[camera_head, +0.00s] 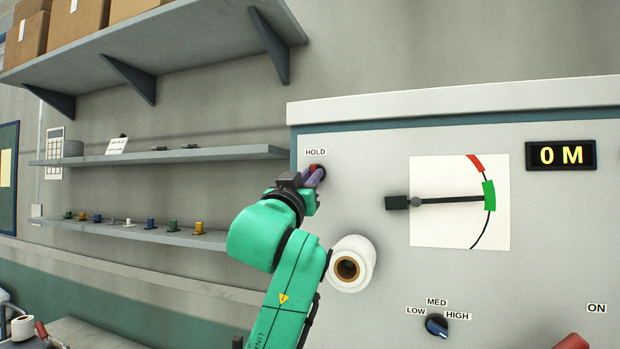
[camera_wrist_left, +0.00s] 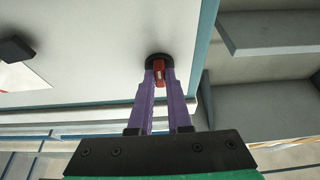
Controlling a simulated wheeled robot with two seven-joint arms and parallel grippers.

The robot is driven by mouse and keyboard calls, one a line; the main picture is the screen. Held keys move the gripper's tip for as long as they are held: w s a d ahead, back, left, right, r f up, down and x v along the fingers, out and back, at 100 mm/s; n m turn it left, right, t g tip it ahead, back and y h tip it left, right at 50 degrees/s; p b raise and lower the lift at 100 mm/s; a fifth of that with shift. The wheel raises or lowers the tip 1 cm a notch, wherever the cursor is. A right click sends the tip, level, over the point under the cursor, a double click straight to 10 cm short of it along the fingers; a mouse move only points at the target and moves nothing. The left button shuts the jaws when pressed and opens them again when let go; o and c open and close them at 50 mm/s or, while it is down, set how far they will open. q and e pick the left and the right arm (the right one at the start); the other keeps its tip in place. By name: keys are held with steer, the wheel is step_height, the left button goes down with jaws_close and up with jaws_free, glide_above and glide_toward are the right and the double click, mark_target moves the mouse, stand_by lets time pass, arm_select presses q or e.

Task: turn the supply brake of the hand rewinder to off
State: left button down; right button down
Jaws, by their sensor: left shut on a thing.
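The supply brake knob (camera_head: 317,167) is on the panel's upper left, just under the HOLD label (camera_head: 316,152). In the left wrist view it is a red handle (camera_wrist_left: 159,74) on a round black base. My left gripper (camera_head: 313,177) reaches up to it from below left. Its purple fingers (camera_wrist_left: 159,84) are shut with the red handle between their tips. The gripper and fingers cover part of the knob in the head view, and no OFF label shows. My right gripper is not in view.
A white roll (camera_head: 352,263) sticks out of the panel close to my left forearm. A dial with a pointer (camera_head: 450,200), a display (camera_head: 560,155) and a LOW-MED-HIGH knob (camera_head: 437,326) are to the right. Shelves (camera_head: 170,155) with small parts are on the wall at left.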

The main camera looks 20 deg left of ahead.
arm_select(q)
steer(key=shift+s+r, duration=0.1)
steer(key=shift+r, duration=0.1)
steer(key=c, duration=1)
jaws_free()
steer(key=shift+o, duration=0.7)
steer(key=shift+w+f, duration=0.2)
steer(key=d+b+v, duration=0.1)
steer(key=b+v, duration=0.6)
steer(key=v, duration=0.7)
steer(key=shift+s+a, duration=0.3)
steer(key=shift+a, duration=0.2)
